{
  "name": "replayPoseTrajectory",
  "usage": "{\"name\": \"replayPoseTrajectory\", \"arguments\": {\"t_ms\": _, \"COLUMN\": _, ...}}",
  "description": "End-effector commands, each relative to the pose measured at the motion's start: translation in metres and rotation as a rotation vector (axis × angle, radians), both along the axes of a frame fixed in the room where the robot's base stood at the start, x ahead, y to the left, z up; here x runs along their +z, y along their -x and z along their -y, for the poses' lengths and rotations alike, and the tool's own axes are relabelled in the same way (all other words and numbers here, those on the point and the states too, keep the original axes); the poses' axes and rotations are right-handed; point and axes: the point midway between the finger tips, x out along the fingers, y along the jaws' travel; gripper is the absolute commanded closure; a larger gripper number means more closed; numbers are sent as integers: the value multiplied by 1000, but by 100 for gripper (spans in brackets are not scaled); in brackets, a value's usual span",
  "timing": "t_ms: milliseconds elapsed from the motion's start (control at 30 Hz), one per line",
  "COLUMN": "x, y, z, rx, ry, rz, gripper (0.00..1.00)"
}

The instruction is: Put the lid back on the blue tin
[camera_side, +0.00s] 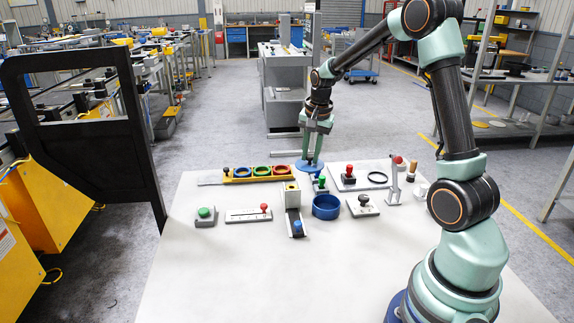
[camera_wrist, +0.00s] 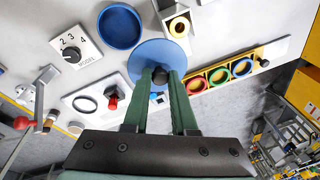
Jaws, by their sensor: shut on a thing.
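The blue tin (camera_side: 326,207) stands open on the pale table, and its round inside shows in the wrist view (camera_wrist: 120,27). The blue lid (camera_side: 309,167) is a flat disc with a dark knob, and it also shows in the wrist view (camera_wrist: 150,52). My gripper (camera_side: 312,157) is shut on the lid's knob, with both green fingers around it in the wrist view (camera_wrist: 160,77). The lid hangs above the table's far part, behind the tin in the side view and apart from it. The fingers hide part of the lid.
A yellow rack with coloured rings (camera_side: 259,172) lies left of the lid. A green-knobbed device (camera_side: 320,184) stands between lid and tin in the side view. A chute box (camera_side: 291,203) is left of the tin, a dial panel (camera_side: 363,206) right. The table's front is clear.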

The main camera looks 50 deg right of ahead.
Motion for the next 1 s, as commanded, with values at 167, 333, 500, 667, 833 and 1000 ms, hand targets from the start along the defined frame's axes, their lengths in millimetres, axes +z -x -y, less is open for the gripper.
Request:
{"name": "replayPoseTrajectory", "arguments": {"t_ms": 167, "x": -16, "y": 39, "z": 1, "rx": -35, "ry": 2, "rz": 0, "gripper": 100}}
{"name": "replayPoseTrajectory", "arguments": {"t_ms": 333, "x": -24, "y": 58, "z": -1, "rx": -51, "ry": 3, "rz": 0, "gripper": 100}}
{"name": "replayPoseTrajectory", "arguments": {"t_ms": 500, "x": -30, "y": 64, "z": -1, "rx": -54, "ry": 2, "rz": -1, "gripper": 100}}
{"name": "replayPoseTrajectory", "arguments": {"t_ms": 667, "x": -40, "y": 64, "z": -1, "rx": -55, "ry": 1, "rz": -3, "gripper": 100}}
{"name": "replayPoseTrajectory", "arguments": {"t_ms": 833, "x": -55, "y": 64, "z": -2, "rx": -55, "ry": 1, "rz": -3, "gripper": 100}}
{"name": "replayPoseTrajectory", "arguments": {"t_ms": 1000, "x": -70, "y": 64, "z": -2, "rx": -54, "ry": 2, "rz": -3, "gripper": 100}}
